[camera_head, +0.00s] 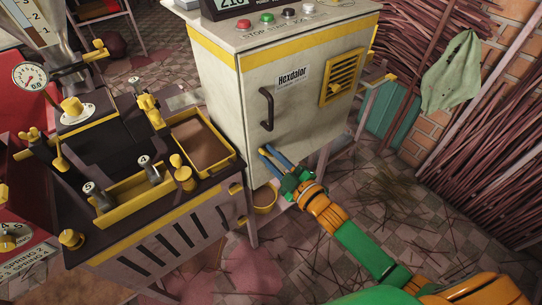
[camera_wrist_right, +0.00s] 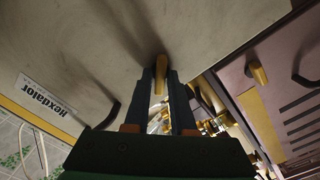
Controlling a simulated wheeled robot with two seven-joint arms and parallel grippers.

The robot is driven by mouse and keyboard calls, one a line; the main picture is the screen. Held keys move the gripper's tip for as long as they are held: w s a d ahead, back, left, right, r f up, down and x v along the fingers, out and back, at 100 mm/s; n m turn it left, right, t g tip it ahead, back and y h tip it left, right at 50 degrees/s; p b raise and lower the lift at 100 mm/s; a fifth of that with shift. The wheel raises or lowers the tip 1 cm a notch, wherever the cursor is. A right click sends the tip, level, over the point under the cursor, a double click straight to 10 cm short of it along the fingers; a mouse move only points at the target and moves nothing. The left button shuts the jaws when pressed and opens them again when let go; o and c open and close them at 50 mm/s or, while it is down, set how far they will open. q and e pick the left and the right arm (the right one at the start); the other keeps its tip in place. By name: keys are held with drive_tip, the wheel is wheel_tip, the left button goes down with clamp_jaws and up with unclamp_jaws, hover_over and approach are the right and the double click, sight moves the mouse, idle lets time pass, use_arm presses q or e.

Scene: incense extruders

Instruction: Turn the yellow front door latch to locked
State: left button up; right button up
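The cream cabinet (camera_head: 290,95) has a front door with a dark pull handle (camera_head: 267,108) and a yellow vent. My right gripper (camera_head: 267,152) reaches the lower left of this door, its blue fingers pointing at the door face. In the right wrist view, the yellow latch (camera_wrist_right: 161,72) stands between the tips of my right gripper (camera_wrist_right: 161,80), with little or no gap on either side. The fingers are close together, shut on it. In the head view the latch is hidden by the fingers. My left gripper is not in view.
A dark workbench (camera_head: 150,230) with yellow fittings and a yellow tray (camera_head: 228,160) stands close left of the cabinet. The dark door handle also shows in the right wrist view (camera_wrist_right: 108,115). Bundled sticks (camera_head: 480,170) and a green cloth (camera_head: 452,72) are at the right.

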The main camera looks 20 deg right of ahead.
clamp_jaws()
drive_tip(key=shift+m, duration=0.3)
drive_tip(key=shift+r+m+p, duration=0.1)
drive_tip(key=shift+m+p, duration=0.5)
drive_tip(key=shift+m, duration=0.3)
drive_tip(key=m+p, duration=0.1)
drive_tip(key=m, duration=0.2)
drive_tip(key=m+p, duration=0.1)
drive_tip(key=m, duration=0.3)
drive_tip(key=shift+d+m, duration=0.1)
drive_tip(key=shift+m, duration=1.7)
drive_tip(key=shift+o, duration=2.4)
unclamp_jaws()
